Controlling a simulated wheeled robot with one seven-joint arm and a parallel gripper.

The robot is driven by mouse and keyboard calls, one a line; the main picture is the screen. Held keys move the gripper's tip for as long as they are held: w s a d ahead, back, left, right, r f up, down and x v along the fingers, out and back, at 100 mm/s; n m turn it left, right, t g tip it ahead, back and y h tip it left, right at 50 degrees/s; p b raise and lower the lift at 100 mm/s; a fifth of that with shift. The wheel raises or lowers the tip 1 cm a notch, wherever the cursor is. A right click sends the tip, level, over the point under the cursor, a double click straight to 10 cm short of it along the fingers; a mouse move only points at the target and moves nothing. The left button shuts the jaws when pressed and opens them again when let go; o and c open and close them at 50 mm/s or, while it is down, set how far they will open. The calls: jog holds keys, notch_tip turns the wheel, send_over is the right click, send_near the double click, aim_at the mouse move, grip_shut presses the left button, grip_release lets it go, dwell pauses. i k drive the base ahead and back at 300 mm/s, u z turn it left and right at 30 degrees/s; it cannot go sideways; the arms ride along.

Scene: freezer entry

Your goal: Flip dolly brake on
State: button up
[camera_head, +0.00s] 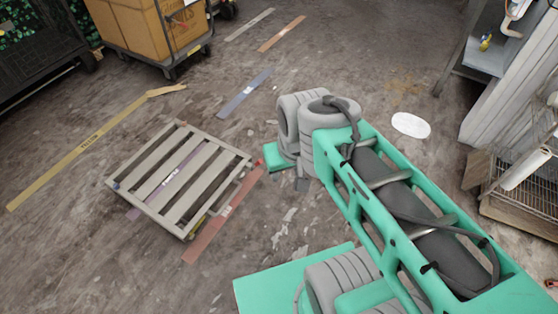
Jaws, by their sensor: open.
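The dolly appears to be a low, flat platform of pale slats (205,180) on the floor left of centre. A small red piece (259,161) shows by its right corner, and something yellowish (200,223) under its near edge. I cannot make out which part is the brake or how it is set. My arm reaches in from the lower right and bends down right of the platform. My gripper (288,172), small teal and dark grey parts largely hidden below the arm, is open and low, a little right of the platform's right corner. No held object is visible.
A wheeled cart (172,60) carries a cardboard box (150,25) at the upper left, beside a black cart (40,45). A wire rack (528,195) stands at the right. Flat coloured tapes lie on the floor.

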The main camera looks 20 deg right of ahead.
aim_at(259, 162)
jog(key=z, duration=0.3)
jog(key=i, duration=1.25)
jog(key=u, duration=0.45)
